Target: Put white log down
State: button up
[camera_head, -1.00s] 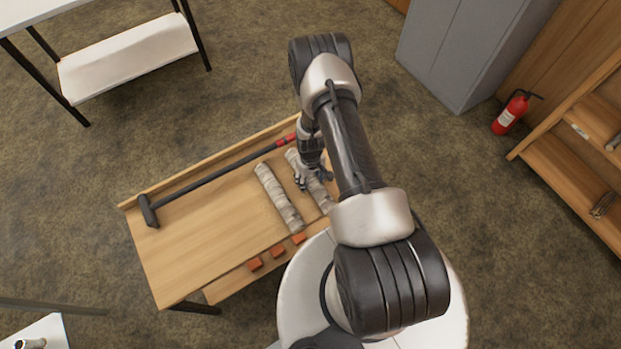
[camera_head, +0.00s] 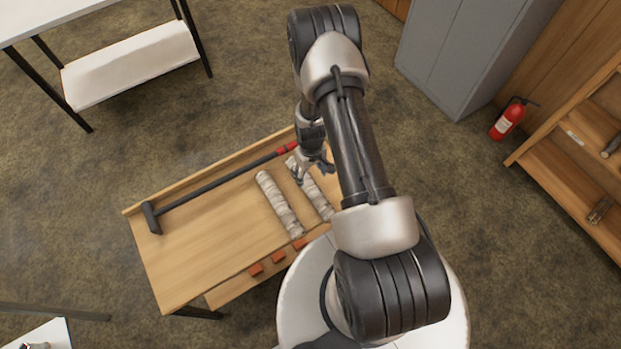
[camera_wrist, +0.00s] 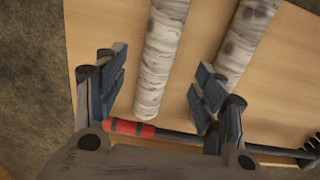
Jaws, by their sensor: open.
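Two whitish birch-like logs lie side by side on a wooden table (camera_head: 190,265). The left log (camera_head: 279,204) lies clear of my gripper; it also shows at the right in the wrist view (camera_wrist: 245,40). The right log (camera_head: 319,201) lies beneath my gripper, partly hidden by it in the head view. My gripper (camera_head: 312,170) is open and empty, just above the far end of the right log. In the wrist view its spread fingers (camera_wrist: 161,88) straddle this log (camera_wrist: 160,55), with room on both sides.
A long-handled black tool (camera_head: 215,184) with a red grip lies along the table's raised back edge. Several orange blocks (camera_head: 278,257) sit along the near side. A fire extinguisher (camera_head: 507,119), grey cabinet (camera_head: 455,50) and wooden shelf (camera_head: 570,165) stand right.

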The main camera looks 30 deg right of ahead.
jog(key=a+r+t, duration=0.1)
jog(key=a+r, duration=0.2)
jog(key=r, duration=1.4)
jog(key=a+r+t, duration=0.1)
jog(key=a+r, duration=0.2)
jog(key=r, duration=1.3)
jog(key=s+a+r+t, duration=0.1)
jog(key=s+a+r, duration=0.2)
jog(key=s+r, duration=0.5)
jog(key=s+a+r+t, duration=0.1)
jog(key=s+a+r, duration=0.2)
jog(key=s+r, duration=0.5)
jog(key=s, duration=0.3)
jog(key=shift+s+a+r+t, duration=0.15)
jog(key=shift+s+a+t, duration=0.05)
jog(key=shift+s+t, duration=0.15)
notch_tip(320, 180, down, 3)
jog(key=shift+r+b, duration=0.1)
jog(key=shift+b, duration=1.15)
